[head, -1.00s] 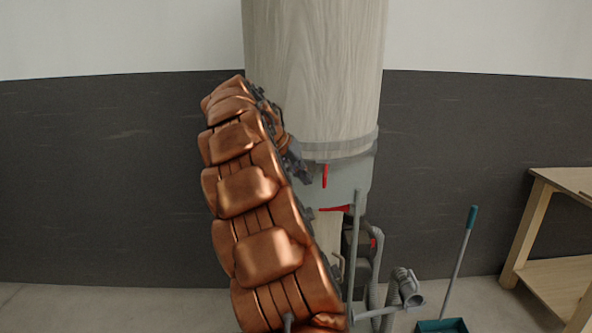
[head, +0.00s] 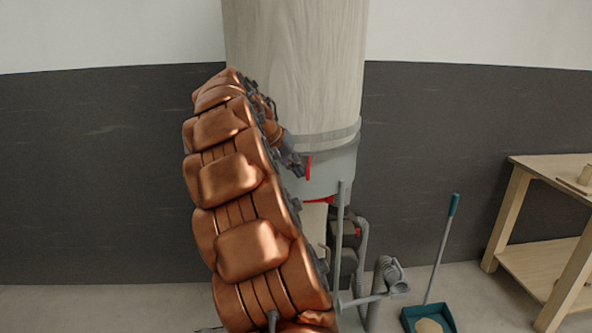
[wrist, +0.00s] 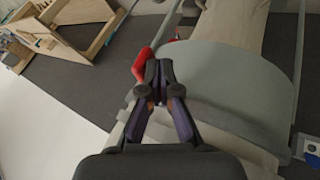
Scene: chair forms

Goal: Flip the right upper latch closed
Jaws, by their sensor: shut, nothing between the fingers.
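The dust collector has a grey collar (head: 335,178) below its pale filter bag. An upper red latch (head: 308,167) stands upright on the collar. A lower red latch (head: 320,200) lies level under the collar's edge. My gripper (head: 299,170) is just left of the upper latch in the head view. In the wrist view, my gripper (wrist: 158,68) is shut with its fingertips together, holding nothing. A red latch (wrist: 142,64) shows right beside the fingertips there, partly hidden by them. I cannot tell whether they touch.
A wooden table (head: 545,172) stands at the right. A teal dustpan (head: 430,318) with an upright handle is on the floor near the grey hose (head: 362,260). My copper arm covers the collector's left side. Floor between dustpan and table is clear.

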